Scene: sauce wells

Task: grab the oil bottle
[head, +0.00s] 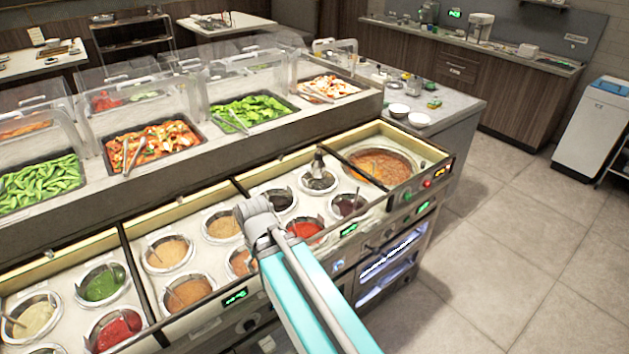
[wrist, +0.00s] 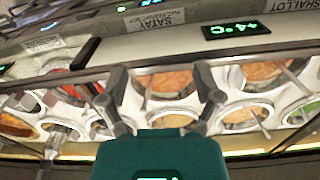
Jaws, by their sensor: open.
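No bottle can be picked out for certain as the oil bottle. In the head view, small bottle-like items (head: 413,86) stand on the grey side counter beyond the sauce station, too small to identify. My gripper (wrist: 162,82) is open and empty in the wrist view, its two dark fingers apart in front of the sauce wells. In the head view my arm reaches over the front of the station, and the fingers cannot be made out there. The wrist view shows no bottle.
The sauce station has several round wells, including red sauce (head: 304,229) and green sauce (head: 102,284), with spoons in many. A large pan of orange-brown sauce (head: 382,165) is at its right end. Clear guards (head: 240,80) cover food trays behind. White bowls (head: 398,110) sit on the side counter.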

